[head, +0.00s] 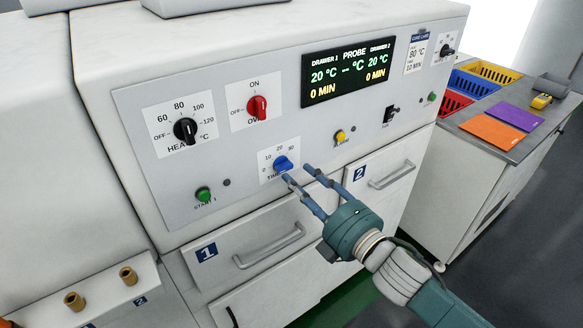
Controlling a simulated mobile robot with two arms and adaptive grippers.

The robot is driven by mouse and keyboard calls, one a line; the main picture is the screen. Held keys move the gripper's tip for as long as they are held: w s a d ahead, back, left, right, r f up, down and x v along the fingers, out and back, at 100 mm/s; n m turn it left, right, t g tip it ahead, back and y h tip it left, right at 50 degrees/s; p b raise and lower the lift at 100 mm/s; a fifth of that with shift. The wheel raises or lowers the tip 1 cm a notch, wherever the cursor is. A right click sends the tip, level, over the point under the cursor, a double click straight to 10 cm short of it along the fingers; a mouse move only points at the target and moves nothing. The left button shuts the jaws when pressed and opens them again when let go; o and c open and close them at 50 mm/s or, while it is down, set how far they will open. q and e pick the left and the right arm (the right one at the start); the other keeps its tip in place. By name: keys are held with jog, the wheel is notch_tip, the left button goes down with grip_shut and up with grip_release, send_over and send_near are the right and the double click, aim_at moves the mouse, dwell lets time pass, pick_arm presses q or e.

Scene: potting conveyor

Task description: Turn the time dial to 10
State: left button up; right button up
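The time dial (282,163) is a blue knob on a white plate marked 0, 10, 20 and 30, on the machine's front panel. I cannot tell which mark it points to. My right gripper (298,173) is open, its two fingers spread and pointing toward the panel. Its fingertips are just below and to the right of the dial. One fingertip looks very near the knob's lower edge; I cannot tell whether it touches. Nothing is between the fingers. The display (348,71) reads 20 °C and 0 MIN for both drawers. My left gripper is not in view.
A black heat knob (185,130), a red oven knob (257,107), a green start button (203,195) and a yellow button (341,136) sit around the dial. Drawer handles (270,246) stick out below. A side table (482,116) with coloured bins stands at right.

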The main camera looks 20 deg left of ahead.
aim_at(287, 168)
jog(key=shift+p+x, duration=0.3)
jog(key=shift+x, duration=2.1)
jog(key=shift+d, duration=0.1)
grip_shut()
